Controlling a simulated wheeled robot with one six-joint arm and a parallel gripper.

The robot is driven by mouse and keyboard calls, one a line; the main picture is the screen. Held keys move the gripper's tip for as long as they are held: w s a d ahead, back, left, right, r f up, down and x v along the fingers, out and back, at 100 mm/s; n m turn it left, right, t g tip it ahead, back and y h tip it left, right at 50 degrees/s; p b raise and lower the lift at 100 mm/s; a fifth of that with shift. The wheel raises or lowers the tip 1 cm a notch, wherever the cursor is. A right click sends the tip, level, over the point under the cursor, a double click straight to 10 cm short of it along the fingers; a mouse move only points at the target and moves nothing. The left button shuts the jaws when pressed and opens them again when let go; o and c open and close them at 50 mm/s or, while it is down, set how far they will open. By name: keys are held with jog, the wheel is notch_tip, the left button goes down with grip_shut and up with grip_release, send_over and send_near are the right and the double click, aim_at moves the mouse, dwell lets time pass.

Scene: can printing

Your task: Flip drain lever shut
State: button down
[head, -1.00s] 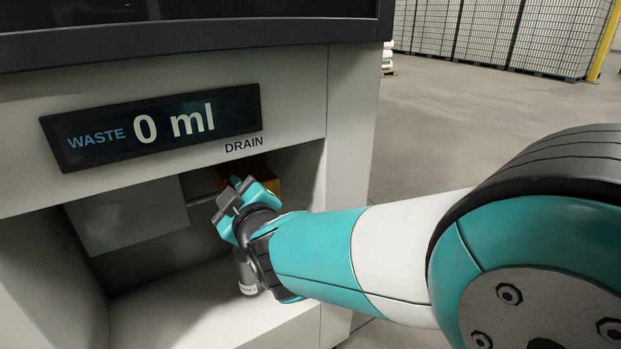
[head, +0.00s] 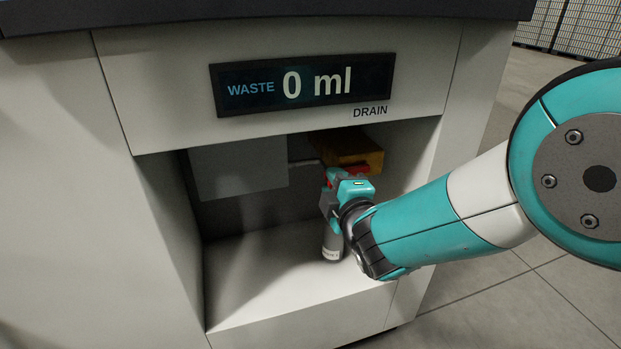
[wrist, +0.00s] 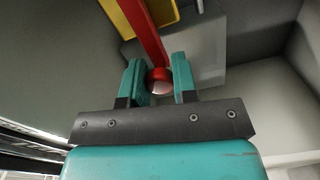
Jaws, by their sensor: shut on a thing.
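The drain lever (head: 360,170) is a red bar beside a yellow valve body (head: 352,148) inside the recess, below the DRAIN label. In the wrist view the red lever (wrist: 148,35) runs down from the yellow part (wrist: 116,18) to a rounded red end between my fingers. My gripper (wrist: 160,80) is shut on that end, one teal finger on each side. In the head view my gripper (head: 340,184) is in the recess just below the valve body and partly hides the lever.
The display (head: 303,84) above the recess reads WASTE 0 ml. A grey box (head: 238,167) hangs in the recess to the left. A grey cylinder with a white label (head: 332,245) shows below my gripper. The recess floor (head: 260,285) is mostly clear.

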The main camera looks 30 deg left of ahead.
jog(key=shift+f, duration=0.2)
dwell(0.3)
jog(key=c, duration=0.9)
grip_release()
jog(key=shift+r, duration=0.1)
jog(key=b+v, duration=0.9)
jog(key=v, duration=0.8)
jog(key=shift+s+d+r+b, duration=0.1)
jog(key=shift+s+d+b, duration=0.15)
jog(key=shift+b, duration=0.15)
jog(key=shift+a, duration=0.1)
